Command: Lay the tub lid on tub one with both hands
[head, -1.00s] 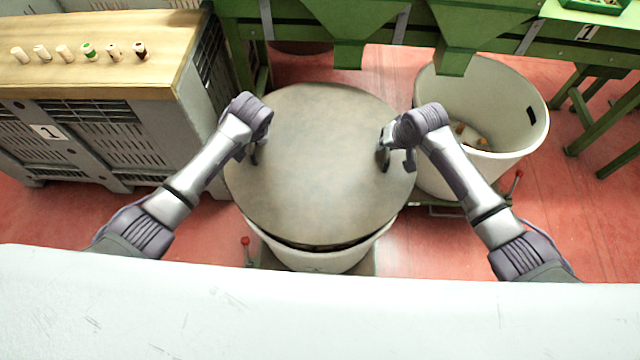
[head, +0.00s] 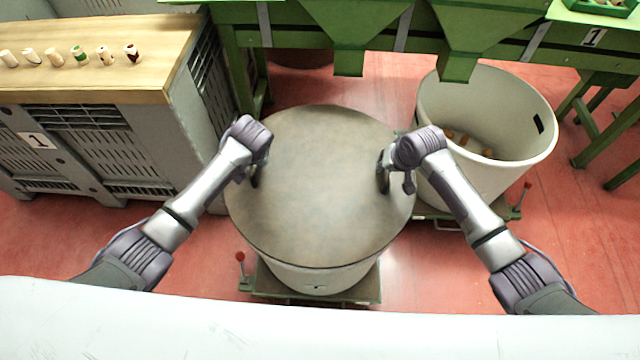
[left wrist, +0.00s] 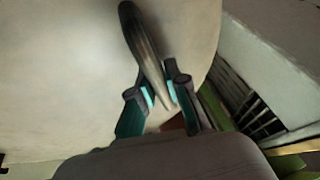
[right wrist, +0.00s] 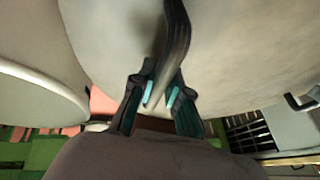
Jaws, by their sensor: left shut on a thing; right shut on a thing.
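The tub lid (head: 315,205) is a large round grey-brown disc. It lies level across the mouth of a pale tub (head: 318,280), with no dark gap showing along the front edge; the far rim is hidden. I cannot read a number on this tub. My left gripper (head: 254,178) is shut on the lid's left handle, a dark curved bar (left wrist: 143,40). My right gripper (head: 384,174) is shut on the right handle (right wrist: 177,35). The lid's surface also fills much of both wrist views.
A second pale tub (head: 540,150), open, with several corks in it, stands close at the right. A grey crate (head: 130,140) with a wooden top and several corks is at the left. Green hoppers (head: 455,35) overhang the back. Red floor is clear beside the tub.

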